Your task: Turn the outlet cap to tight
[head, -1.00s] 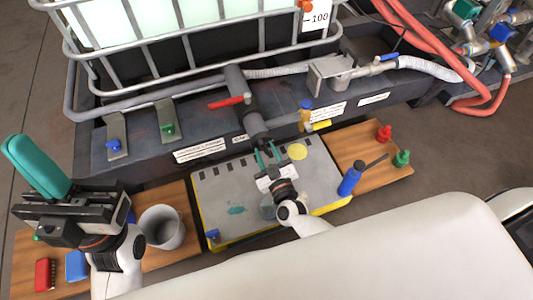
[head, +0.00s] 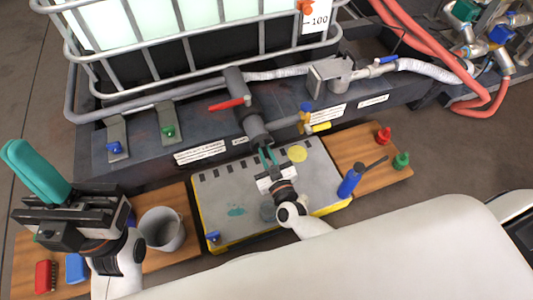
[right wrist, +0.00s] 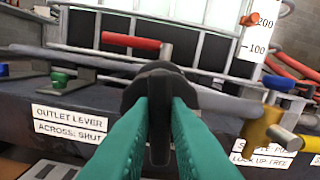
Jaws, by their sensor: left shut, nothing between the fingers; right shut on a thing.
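The outlet cap (head: 256,132) is dark and round, on the end of the grey outlet valve (head: 238,90) below the caged tank. In the right wrist view the dark cap (right wrist: 158,72) is straight ahead, with a lug running down between the teal fingers. My right gripper (head: 267,155) is shut on the outlet cap; its fingers (right wrist: 160,115) press on both sides of the lug. The red outlet lever (head: 228,104) sticks out to the left of the valve. My left gripper (head: 15,155) is shut and empty, raised at the far left.

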